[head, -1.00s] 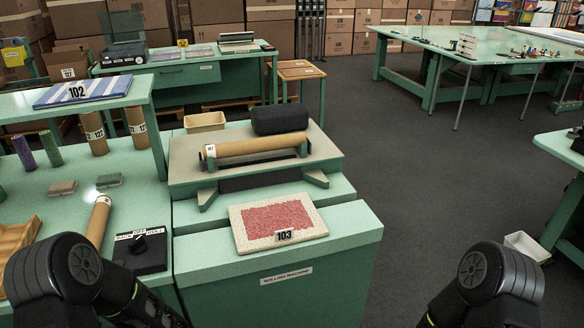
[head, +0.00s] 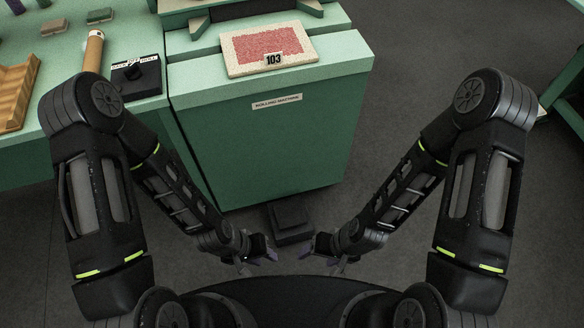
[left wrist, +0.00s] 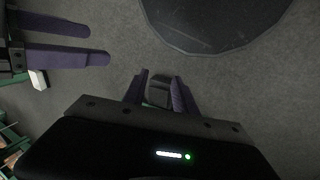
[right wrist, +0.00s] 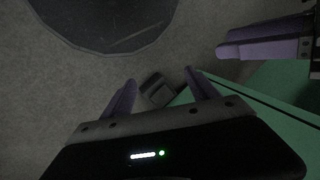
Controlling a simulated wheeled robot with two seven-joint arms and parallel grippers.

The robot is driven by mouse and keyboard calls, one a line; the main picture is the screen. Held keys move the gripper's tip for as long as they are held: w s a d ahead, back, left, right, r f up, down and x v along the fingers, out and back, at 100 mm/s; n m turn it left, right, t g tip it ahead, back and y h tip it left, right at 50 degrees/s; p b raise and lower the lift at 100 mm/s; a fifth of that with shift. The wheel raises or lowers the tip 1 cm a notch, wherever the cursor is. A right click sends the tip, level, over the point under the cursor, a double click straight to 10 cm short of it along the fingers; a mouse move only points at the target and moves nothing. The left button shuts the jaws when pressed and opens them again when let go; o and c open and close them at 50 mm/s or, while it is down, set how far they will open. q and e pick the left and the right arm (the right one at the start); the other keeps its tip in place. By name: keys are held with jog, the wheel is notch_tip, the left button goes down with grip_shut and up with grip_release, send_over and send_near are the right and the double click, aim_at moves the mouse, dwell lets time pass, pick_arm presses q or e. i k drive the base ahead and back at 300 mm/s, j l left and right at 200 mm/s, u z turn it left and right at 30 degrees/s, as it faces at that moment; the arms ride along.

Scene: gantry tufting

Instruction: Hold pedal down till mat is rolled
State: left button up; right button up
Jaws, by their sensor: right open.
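The mat (head: 266,46), red with a cream border and a 103 tag, lies flat on top of the green rolling machine (head: 270,150). The pedal (head: 290,216), a dark block, sits on the floor at the machine's foot. My left gripper (head: 262,252) is open and empty, just left of the pedal in the head view. My right gripper (head: 320,250) is open and empty, just right of it. The pedal shows beyond the open fingers in the left wrist view (left wrist: 158,92) and the right wrist view (right wrist: 157,90). Neither gripper visibly touches it.
The switch box (head: 136,76) with a black knob stands on the bench left of the machine. A cardboard tube (head: 93,50) and a wooden tray (head: 18,92) lie there too. Grey floor is free right of the machine. The two grippers are close together.

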aim_at(290, 214)
jog(key=i+j, duration=0.1)
jog(key=j, duration=0.5)
jog(key=i+j, duration=0.15)
jog(key=j, duration=0.15)
jog(key=z, duration=1.95)
